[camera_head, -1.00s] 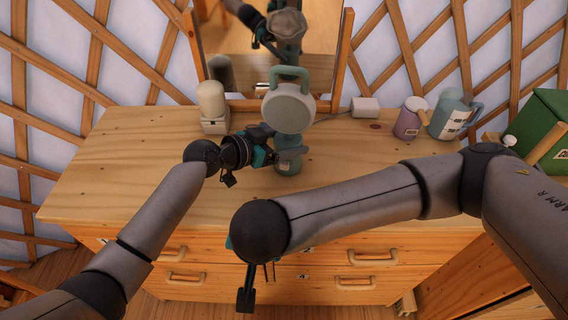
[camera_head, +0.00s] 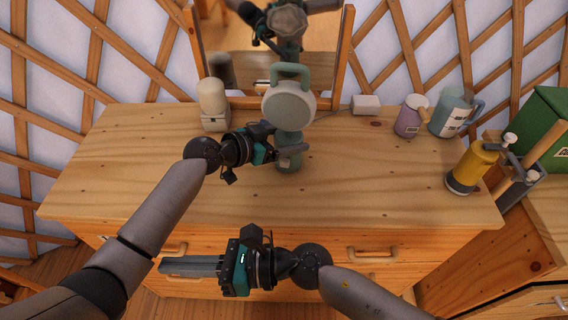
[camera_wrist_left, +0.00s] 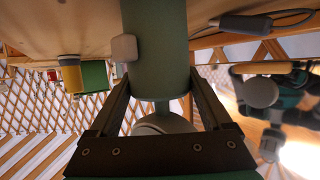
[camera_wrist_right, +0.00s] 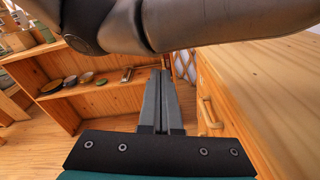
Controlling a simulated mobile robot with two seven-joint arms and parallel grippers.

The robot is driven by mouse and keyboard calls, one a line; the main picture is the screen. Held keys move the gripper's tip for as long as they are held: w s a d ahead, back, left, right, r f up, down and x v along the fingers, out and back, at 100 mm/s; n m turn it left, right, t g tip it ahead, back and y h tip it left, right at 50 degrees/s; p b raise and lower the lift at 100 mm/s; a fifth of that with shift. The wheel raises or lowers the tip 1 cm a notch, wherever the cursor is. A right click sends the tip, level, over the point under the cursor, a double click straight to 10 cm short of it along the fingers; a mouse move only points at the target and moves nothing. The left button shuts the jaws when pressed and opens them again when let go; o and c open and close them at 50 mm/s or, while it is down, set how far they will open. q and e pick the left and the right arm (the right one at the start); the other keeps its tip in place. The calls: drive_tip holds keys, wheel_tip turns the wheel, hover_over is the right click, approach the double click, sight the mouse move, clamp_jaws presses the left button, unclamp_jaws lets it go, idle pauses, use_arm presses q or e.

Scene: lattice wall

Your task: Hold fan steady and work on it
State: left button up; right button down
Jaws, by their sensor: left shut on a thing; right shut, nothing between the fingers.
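The fan (camera_head: 290,108) is pale teal with a round grey-white head and a top handle. It stands upright on the wooden dresser in front of the mirror. My left gripper (camera_head: 288,151) is shut on the fan's stem below the head. In the left wrist view the green stem (camera_wrist_left: 155,50) lies between the fingers (camera_wrist_left: 160,95). My right gripper (camera_head: 166,266) is shut and empty in front of the dresser drawers, its fingers pointing left. In the right wrist view its fingertips (camera_wrist_right: 162,74) meet.
On the dresser (camera_head: 120,180) stand a cream bottle-like thing (camera_head: 212,98), a white block (camera_head: 365,104), a mauve mug (camera_head: 408,118), a blue-grey jug (camera_head: 452,110) and a yellow cylinder (camera_head: 470,168). A green box (camera_head: 545,125) is at right. The dresser's front middle is clear.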

sight(285, 162)
drive_tip(key=w+d+f+m+t+h, duration=0.1)
drive_tip(key=w+d+m+t+h, duration=0.1)
drive_tip(key=w+d+m+t, duration=0.2)
drive_tip(key=w+d+f+m+t+h, duration=0.1)
drive_tip(key=w+d+m+t+h, duration=0.2)
drive_tip(key=w+d+m+t, duration=0.1)
drive_tip(key=w+d+f+m+t+h, duration=0.2)
drive_tip(key=w+d+m+t, duration=0.1)
drive_tip(key=d+m+t, duration=0.2)
drive_tip(key=shift+w+d+m+t+h, duration=0.15)
drive_tip(key=shift+w+d+m+h, duration=0.05)
drive_tip(key=shift+d+m, duration=0.4)
drive_tip(key=shift+w+d+m+t+h, duration=0.2)
drive_tip(key=shift+d+m, duration=0.3)
drive_tip(key=shift+m, duration=0.2)
drive_tip(key=shift+w+d, duration=0.25)
drive_tip(key=shift+w, duration=1.2)
drive_tip(key=shift+w+d, duration=0.25)
drive_tip(key=shift+w, duration=1.2)
drive_tip(key=shift+w+d, duration=0.25)
drive_tip(key=shift+w, duration=1.2)
drive_tip(key=shift+w, duration=0.1)
drive_tip(key=shift+w+d, duration=0.1)
drive_tip(key=shift+w, duration=0.2)
